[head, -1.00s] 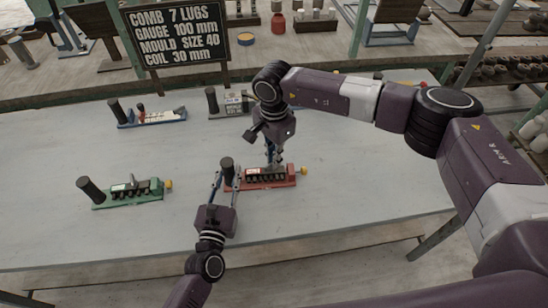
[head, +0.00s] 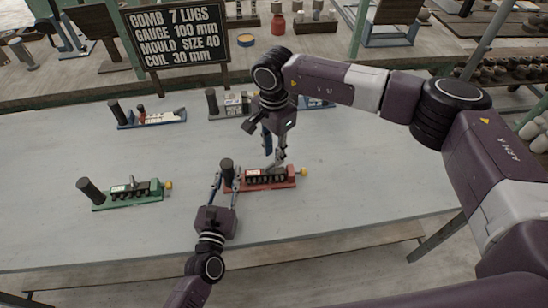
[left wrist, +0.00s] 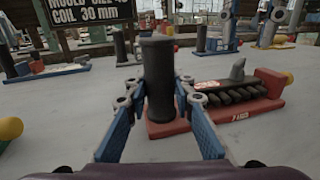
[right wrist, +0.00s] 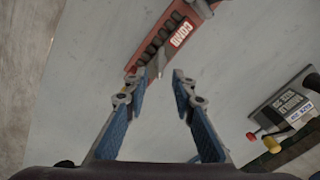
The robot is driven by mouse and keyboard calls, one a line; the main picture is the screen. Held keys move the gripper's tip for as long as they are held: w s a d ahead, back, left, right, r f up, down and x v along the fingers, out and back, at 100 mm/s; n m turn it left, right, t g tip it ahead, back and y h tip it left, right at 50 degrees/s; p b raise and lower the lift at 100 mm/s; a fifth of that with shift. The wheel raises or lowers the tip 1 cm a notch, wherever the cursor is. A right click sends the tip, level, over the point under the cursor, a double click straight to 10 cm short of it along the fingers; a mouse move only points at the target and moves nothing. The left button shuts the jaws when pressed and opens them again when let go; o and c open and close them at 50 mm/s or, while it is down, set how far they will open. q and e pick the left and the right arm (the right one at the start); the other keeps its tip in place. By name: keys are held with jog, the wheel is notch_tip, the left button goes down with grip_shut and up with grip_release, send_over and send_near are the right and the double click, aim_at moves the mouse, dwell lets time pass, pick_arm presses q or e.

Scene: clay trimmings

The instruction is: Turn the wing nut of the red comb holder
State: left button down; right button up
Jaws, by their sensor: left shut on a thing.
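The red comb holder (head: 288,184) lies on the grey table with a row of dark lugs. It also shows in the left wrist view (left wrist: 170,128) and the right wrist view (right wrist: 180,12). My left gripper (head: 227,180) is shut on its upright black handle (left wrist: 159,80). My right gripper (head: 275,160) is over the comb, pointing down. In the right wrist view, its fingers (right wrist: 160,80) are apart with nothing clearly between them. A yellow knob (left wrist: 289,77) sits at the holder's right end. A grey fin (left wrist: 238,70) rises above the lugs; I cannot tell whether it is the wing nut.
A green comb holder (head: 130,200) stands at left, a blue one (head: 150,120) behind it and a grey one (head: 232,105) at the back. A black sign (head: 175,40) stands at the table's far edge. The table front right is clear.

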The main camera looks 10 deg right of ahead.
notch_tip(320, 180, up, 9)
jog(key=shift+f, duration=0.2)
dwell(0.3)
pick_arm(q)
jog(key=c, duration=1.6)
grip_release()
jog(key=shift+s, duration=0.1)
